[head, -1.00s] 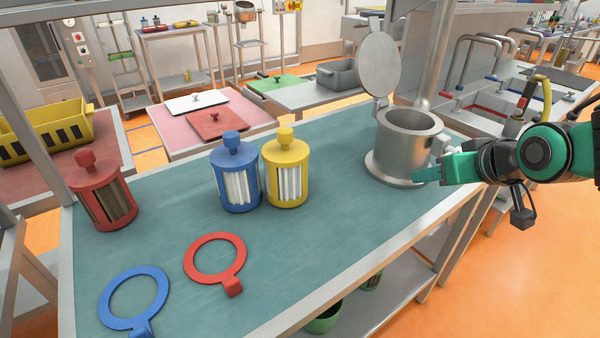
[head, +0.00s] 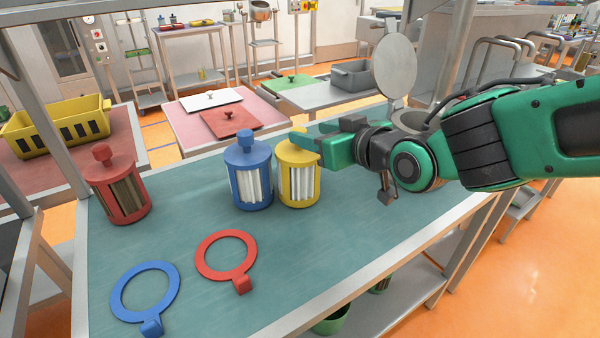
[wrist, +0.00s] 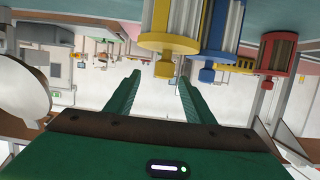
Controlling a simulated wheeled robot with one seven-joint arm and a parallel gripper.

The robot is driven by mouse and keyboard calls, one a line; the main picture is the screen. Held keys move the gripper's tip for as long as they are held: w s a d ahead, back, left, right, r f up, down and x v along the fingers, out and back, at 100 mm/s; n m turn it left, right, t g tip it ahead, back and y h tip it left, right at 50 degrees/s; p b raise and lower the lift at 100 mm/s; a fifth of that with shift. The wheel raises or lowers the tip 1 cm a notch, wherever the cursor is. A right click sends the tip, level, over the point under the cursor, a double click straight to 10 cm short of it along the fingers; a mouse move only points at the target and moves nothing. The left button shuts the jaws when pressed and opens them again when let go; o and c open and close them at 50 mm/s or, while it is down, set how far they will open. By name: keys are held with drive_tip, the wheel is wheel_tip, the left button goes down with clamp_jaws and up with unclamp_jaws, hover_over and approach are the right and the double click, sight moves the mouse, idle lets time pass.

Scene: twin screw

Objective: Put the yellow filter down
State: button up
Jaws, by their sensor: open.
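The yellow filter (head: 300,183), a yellow cage with white inner tubes, stands upright on the blue-green tabletop (head: 330,240), just right of the blue filter (head: 249,182). My gripper (head: 318,131) is open and empty at the height of the yellow filter's top knob, and one finger crosses in front of the knob in the head view. In the wrist view, which is upside down, the yellow filter (wrist: 171,38) hangs ahead of the open fingers (wrist: 159,80). Its knob shows near the gap; I cannot tell whether it lies between them.
The steel pot (head: 412,119) with its raised lid (head: 394,66) is mostly behind my arm. A red filter (head: 121,190) stands at the left. A blue ring (head: 118,292) and a red ring (head: 203,262) lie in front. The tabletop right of the rings is clear.

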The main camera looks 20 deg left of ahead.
sight(299, 128)
drive_tip(key=shift+x, duration=2.7)
drive_tip(key=shift+s+a, duration=0.1)
drive_tip(key=shift+s, duration=0.1)
clamp_jaws()
